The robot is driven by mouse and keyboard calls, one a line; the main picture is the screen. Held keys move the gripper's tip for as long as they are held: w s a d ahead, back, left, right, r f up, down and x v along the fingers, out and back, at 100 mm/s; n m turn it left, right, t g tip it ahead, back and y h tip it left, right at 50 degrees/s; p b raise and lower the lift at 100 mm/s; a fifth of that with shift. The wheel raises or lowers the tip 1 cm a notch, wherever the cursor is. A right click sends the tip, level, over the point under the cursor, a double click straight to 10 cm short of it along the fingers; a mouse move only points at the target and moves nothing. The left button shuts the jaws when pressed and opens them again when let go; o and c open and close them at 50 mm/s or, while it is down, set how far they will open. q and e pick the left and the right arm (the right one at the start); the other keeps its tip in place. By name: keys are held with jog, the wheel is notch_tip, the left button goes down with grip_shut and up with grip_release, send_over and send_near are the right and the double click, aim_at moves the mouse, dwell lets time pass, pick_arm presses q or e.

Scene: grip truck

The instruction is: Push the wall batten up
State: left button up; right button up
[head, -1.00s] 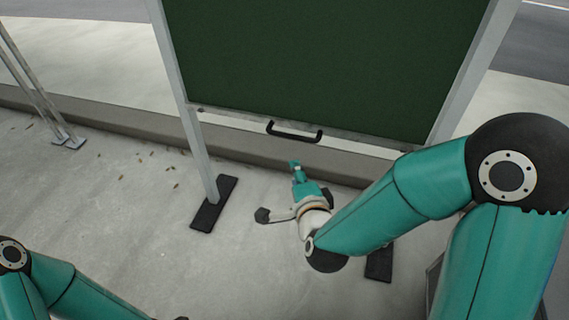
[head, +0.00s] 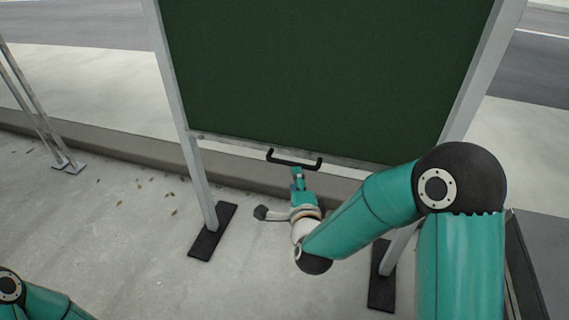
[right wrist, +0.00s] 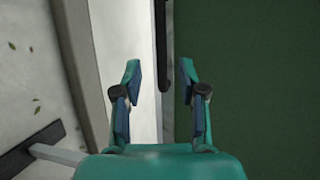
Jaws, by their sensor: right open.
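A dark green panel (head: 310,80) hangs between two grey posts. No separate batten stands out; a thin pale strip (head: 230,143) runs along the panel's lower edge, with a black U-shaped handle (head: 294,162) on it. My right gripper (head: 297,172) is just below the handle in the head view. In the right wrist view my right gripper (right wrist: 160,75) is open and empty, its fingers to either side of the dark handle bar (right wrist: 166,40). I cannot tell whether they touch it. Of my left arm only a link shows at the lower left; its gripper is out of view.
The posts stand on black feet, left (head: 212,232) and right (head: 381,285). A low concrete kerb (head: 110,147) runs behind them. A metal frame leg (head: 40,110) stands at the left. The pale floor at the left is clear apart from small leaves.

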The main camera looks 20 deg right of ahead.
aim_at(292, 164)
jog(key=b+x, duration=0.1)
jog(key=x, duration=0.7)
jog(key=shift+w+f, duration=0.15)
jog(key=shift+w, duration=0.2)
grip_shut()
